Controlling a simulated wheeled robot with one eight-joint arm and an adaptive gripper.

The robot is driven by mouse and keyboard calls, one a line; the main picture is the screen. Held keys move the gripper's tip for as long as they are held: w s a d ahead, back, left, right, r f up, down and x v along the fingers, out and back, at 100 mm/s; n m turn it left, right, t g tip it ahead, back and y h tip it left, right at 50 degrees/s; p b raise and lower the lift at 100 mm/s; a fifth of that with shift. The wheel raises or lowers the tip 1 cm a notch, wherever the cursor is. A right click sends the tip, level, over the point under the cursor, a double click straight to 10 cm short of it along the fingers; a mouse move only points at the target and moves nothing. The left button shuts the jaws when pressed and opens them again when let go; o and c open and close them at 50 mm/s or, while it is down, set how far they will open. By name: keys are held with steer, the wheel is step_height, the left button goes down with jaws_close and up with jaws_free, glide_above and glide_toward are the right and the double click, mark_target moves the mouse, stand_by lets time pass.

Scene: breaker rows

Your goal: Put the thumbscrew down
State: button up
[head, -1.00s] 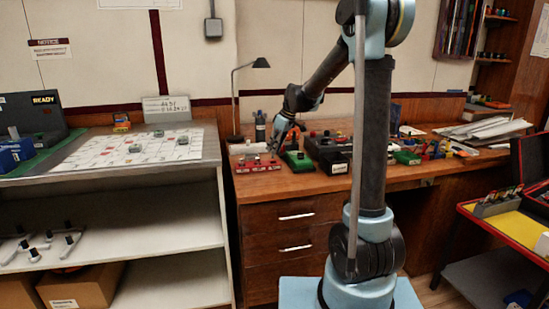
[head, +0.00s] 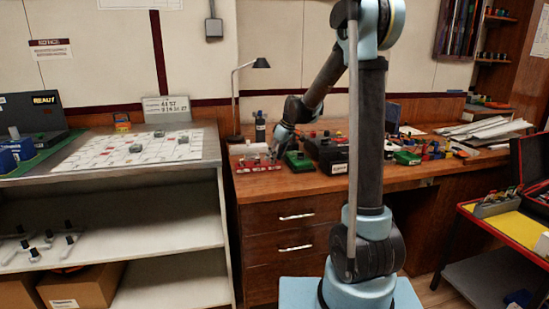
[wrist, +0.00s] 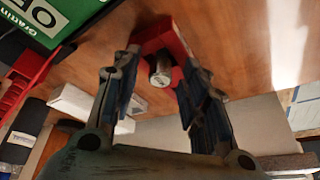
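My gripper (wrist: 158,88) is open in the wrist view, with its two dark fingers spread apart. A small grey metal cylinder, which looks like the thumbscrew (wrist: 160,74), lies between the fingers with space on both sides. It is at a red block (wrist: 160,38) on the wooden bench; I cannot tell whether it is seated in the block or only rests against it. In the head view my gripper (head: 276,153) is low over the front left of the bench, by a red piece (head: 257,165). The thumbscrew is too small to make out there.
A green box (head: 299,161) and a dark unit (head: 331,150) stand right of my gripper. The green box also shows in the wrist view (wrist: 60,18). A desk lamp (head: 237,100) stands behind on the left.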

steer(key=shift+r, duration=0.1)
steer(key=v, duration=1.2)
steer(key=s+d+m+h, duration=0.1)
steer(key=s+d+m, duration=0.15)
steer(key=s, duration=0.25)
steer(key=s+d+m, duration=0.1)
steer(key=s+d, duration=0.3)
steer(key=s, duration=0.2)
steer(key=s+d+f+m+h, duration=0.1)
steer(key=s+d+f, duration=0.3)
steer(key=s, duration=0.5)
steer(key=s+d+f+m+h, duration=0.1)
steer(key=s+d+f+m, duration=0.3)
steer(key=s+f, duration=0.3)
steer(key=s+d+f+m+h, duration=0.1)
steer(key=s+d+f+m, duration=0.2)
steer(key=s, duration=0.8)
step_height(320, 180, down, 3)
steer(key=shift+s+d+r, duration=0.2)
steer(key=shift+s+d, duration=0.15)
steer(key=shift+d, duration=0.35)
steer(key=shift+m, duration=0.25)
steer(key=shift+w+f, duration=0.2)
steer(key=shift+w, duration=0.3)
